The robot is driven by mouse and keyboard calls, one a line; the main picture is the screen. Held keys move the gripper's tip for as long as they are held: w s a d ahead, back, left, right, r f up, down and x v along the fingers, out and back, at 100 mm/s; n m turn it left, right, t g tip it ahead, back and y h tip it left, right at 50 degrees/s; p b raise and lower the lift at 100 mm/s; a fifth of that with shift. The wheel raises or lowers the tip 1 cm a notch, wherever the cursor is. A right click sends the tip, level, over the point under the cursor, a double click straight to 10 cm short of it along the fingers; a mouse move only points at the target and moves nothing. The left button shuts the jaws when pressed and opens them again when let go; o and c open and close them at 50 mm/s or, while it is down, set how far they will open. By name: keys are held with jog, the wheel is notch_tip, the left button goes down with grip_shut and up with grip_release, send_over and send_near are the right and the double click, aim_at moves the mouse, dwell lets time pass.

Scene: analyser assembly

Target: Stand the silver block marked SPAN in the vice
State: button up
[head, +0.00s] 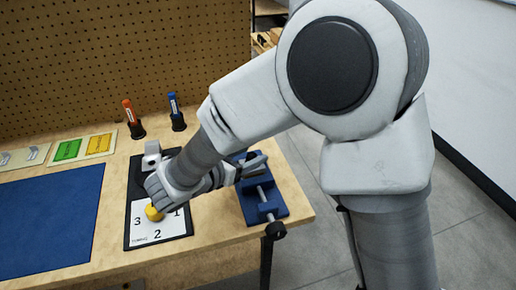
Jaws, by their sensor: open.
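The blue vice (264,202) stands on the bench near its right front corner, with a metal screw and a dark handle end toward the front. My gripper (258,165) is over the back part of the vice, reaching in from the left, and is open. A grey, flat-edged shape shows at the fingers. I cannot tell whether it is the silver block, part of the vice or part of my gripper. No SPAN marking is readable anywhere. My wrist and the fingers hide the vice's back jaw and whatever is between the jaws.
A dark board (130,215) with a numbered card, a yellow knob (153,212) and a silver fixture (152,150) lies left of the vice. Orange (128,110) and blue (173,104) markers stand behind. Cards with green and yellow pieces and a blue mat (45,222) lie left.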

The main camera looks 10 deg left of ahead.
jog(key=p+v, duration=0.1)
jog(key=v, duration=0.6)
jog(key=shift+s+a, duration=0.15)
jog(key=shift+s, duration=0.2)
jog(key=shift+r, duration=0.15)
jog(key=d+r+m+g+h, duration=0.25)
jog(key=d+m, duration=0.35)
jog(key=d, duration=0.4)
jog(key=d+r+m+g+h, duration=0.1)
jog(key=d+r+m+g, duration=0.25)
jog(key=d+m, duration=0.45)
jog(key=s+d+r+m+y, duration=0.1)
jog(key=s+d+m+y, duration=0.3)
jog(key=d+m, duration=0.2)
jog(key=s+d+r+m+g+y, duration=0.1)
jog(key=s+d+r+m+y, duration=0.1)
jog(key=s+d+m+y, duration=0.2)
jog(key=s+d+m, duration=0.1)
jog(key=d+m, duration=0.2)
jog(key=m, duration=0.4)
jog(key=shift+m, duration=0.3)
jog(key=shift+d+r+y, duration=0.1)
jog(key=shift+r+y, duration=0.1)
jog(key=shift+y, duration=0.05)
